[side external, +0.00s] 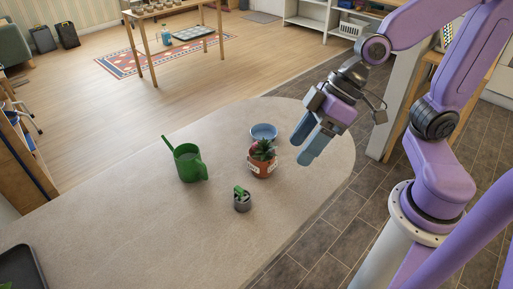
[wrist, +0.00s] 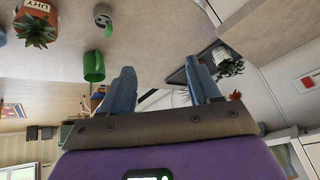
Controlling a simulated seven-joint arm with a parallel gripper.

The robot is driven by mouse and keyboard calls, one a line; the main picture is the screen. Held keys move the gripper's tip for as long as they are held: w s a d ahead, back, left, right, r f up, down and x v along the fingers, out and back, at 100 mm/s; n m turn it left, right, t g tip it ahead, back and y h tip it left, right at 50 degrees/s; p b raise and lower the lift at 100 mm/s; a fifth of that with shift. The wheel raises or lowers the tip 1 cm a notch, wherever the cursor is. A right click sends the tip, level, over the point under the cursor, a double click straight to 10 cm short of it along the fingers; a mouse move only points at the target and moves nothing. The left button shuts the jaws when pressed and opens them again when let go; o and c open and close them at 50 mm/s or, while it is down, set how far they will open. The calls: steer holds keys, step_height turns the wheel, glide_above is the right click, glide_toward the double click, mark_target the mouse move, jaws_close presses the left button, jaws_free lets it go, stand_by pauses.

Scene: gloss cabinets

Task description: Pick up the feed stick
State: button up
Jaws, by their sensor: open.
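A small grey tin (side external: 242,203) stands on the counter with a short green piece (side external: 239,190) at its top. The green piece looks like the feed stick, but I cannot be sure. In the wrist view the tin (wrist: 103,12) and the green piece (wrist: 109,29) show near the top edge. My gripper (side external: 302,150) is open and empty, held above the counter to the right of the plant pot, apart from the tin. Its two blue fingers spread apart in the wrist view (wrist: 163,86).
A terracotta pot (side external: 262,170) with a plant and a label stands behind the tin, a blue dish (side external: 263,130) behind that. A green watering can (side external: 188,164) stands left. A dark tray (side external: 22,268) is at the front left. The counter (side external: 130,225) between is clear.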

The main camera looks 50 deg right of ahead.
mark_target(258, 144)
steer(key=w+d+m+t, duration=0.3)
steer(key=w+m+t, duration=0.25)
steer(key=w, duration=0.65)
steer(key=w+d+r+m+t+h, duration=0.25)
steer(key=w+d+t+h, duration=0.3)
steer(key=d, duration=0.45)
step_height(258, 144, down, 23)
steer(key=shift+m+y, duration=0.25)
steer(key=shift+m, duration=0.05)
steer(key=shift+x, duration=4.05)
steer(key=shift+s, duration=0.1)
steer(key=c, duration=1)
